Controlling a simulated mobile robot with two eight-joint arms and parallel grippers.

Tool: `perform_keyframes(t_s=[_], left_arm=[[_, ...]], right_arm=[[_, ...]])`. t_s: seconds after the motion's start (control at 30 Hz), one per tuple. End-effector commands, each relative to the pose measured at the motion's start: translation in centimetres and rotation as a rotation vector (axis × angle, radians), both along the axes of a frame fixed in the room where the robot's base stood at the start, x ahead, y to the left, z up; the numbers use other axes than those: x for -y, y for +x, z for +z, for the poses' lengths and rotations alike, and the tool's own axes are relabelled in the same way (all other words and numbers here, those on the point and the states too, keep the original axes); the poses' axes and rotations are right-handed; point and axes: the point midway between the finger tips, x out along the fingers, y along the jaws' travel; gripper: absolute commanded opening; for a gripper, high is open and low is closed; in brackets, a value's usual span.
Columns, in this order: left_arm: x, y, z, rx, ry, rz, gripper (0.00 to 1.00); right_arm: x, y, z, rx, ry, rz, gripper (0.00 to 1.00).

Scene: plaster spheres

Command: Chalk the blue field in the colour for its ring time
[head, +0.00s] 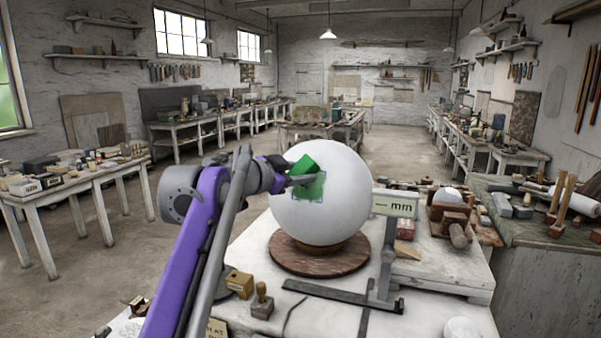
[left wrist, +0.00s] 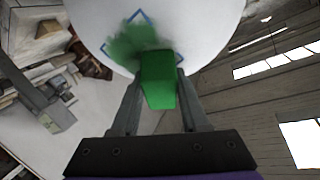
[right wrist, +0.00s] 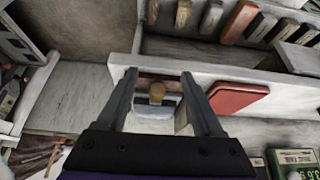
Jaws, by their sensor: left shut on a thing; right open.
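A large white plaster sphere (head: 340,215) rests on a round brown wooden base (head: 320,262) in the head view. My left gripper (head: 292,180) is shut on a green chalk block (head: 302,167), held at the sphere's face. In the left wrist view the chalk (left wrist: 158,80) sits between the fingers, at the lower part of the blue-outlined field (left wrist: 128,42). The field is smeared with green, and parts of its blue outline still show. The field also shows in the head view (head: 310,198). My right gripper (right wrist: 158,80) is open and empty in the right wrist view.
A gauge with a display reading "— mm" (head: 394,205) stands right of the sphere. A brass block (head: 239,284) and a knobbed stamp (head: 262,302) are in front. A red box (right wrist: 236,97) lies beside my right fingers, with a row of blocks (right wrist: 240,22) behind.

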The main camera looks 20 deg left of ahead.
Motion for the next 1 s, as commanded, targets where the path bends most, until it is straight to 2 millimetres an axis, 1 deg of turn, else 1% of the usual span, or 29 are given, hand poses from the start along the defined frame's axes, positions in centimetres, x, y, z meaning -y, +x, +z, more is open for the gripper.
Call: perform_keyframes(t_s=[0.03, 0.1, 0.33, 0.6, 1.0], left_arm=[[-0.3, -0.2, -0.5, -0.002, 0.0, 0.001, 0.0], [-0.6, -0.4, -0.8, -0.002, 0.0, 0.001, 0.0], [-1.0, -0.7, -1.2, -0.001, -0.002, 0.0, 0.0], [-1.9, -1.3, -2.5, -0.001, -0.001, 0.001, 0.0], [-1.8, -1.1, -2.2, 0.0, -0.001, 0.0, 0.0]], right_arm=[[0.0, -0.2, -0.4, -0.003, 0.0, 0.0, 0.68], [0.0, -0.3, -0.7, -0.006, 0.0, 0.0, 0.68], [0.0, -0.4, -1.1, -0.008, 0.0, 0.0, 0.68], [0.0, -0.8, -2.1, -0.015, 0.0, 0.0, 0.68], [0.0, -0.7, -1.8, -0.013, 0.0, 0.0, 0.68]])
